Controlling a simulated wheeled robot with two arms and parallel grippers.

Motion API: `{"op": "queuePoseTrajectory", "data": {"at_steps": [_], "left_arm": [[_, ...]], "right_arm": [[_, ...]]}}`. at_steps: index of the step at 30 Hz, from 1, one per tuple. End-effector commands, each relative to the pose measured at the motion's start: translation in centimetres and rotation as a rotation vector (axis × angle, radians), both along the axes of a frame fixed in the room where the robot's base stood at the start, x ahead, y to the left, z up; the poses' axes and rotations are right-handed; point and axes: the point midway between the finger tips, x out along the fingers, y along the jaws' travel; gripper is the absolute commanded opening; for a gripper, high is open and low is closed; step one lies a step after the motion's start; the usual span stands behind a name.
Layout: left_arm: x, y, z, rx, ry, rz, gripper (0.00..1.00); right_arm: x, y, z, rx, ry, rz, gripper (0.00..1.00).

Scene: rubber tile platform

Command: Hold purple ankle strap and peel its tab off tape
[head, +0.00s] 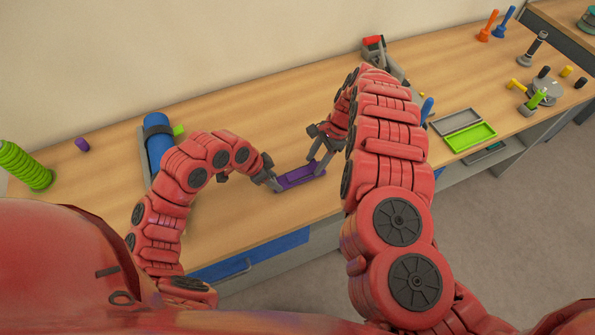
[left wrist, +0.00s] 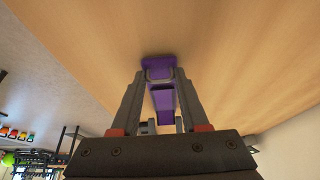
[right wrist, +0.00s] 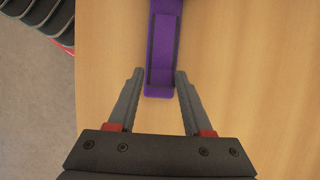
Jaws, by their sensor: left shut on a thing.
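The purple ankle strap (head: 301,176) lies on the wooden table between my two grippers. My left gripper (head: 274,185) is at its left end. In the left wrist view the fingers (left wrist: 160,75) are shut on the strap's purple end (left wrist: 158,62). My right gripper (head: 318,160) is over the strap's right end. In the right wrist view its fingers (right wrist: 158,78) are apart, one on each side of the strap's end (right wrist: 160,92), with a gap to each. The strap has a raised, narrower strip along its middle. I cannot tell the tab from the tape.
A blue roll with a dark band (head: 158,150) stands behind my left arm. A green ringed cylinder (head: 24,165) and a small purple piece (head: 82,145) are at the far left. A green tray (head: 470,136) and grey tray (head: 456,121) lie to the right. The table's front edge is close to the strap.

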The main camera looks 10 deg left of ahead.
Motion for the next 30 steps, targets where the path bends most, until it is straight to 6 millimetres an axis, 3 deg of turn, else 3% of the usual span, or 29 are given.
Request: {"op": "queuePoseTrajectory", "data": {"at_steps": [1,6,30], "left_arm": [[-1.4,0.6,-2.0,0.017,0.048,0.004,0.0],[-1.3,0.6,-2.0,0.017,0.05,0.006,0.0],[-1.3,0.7,-2.1,0.017,0.052,0.013,0.0]], "right_arm": [[-0.1,-0.1,-0.6,-0.002,0.005,0.001,0.3],[-0.2,-0.1,-0.7,-0.003,0.008,0.001,0.0],[-1.1,0.5,0.5,-0.003,0.021,0.007,0.0]]}}
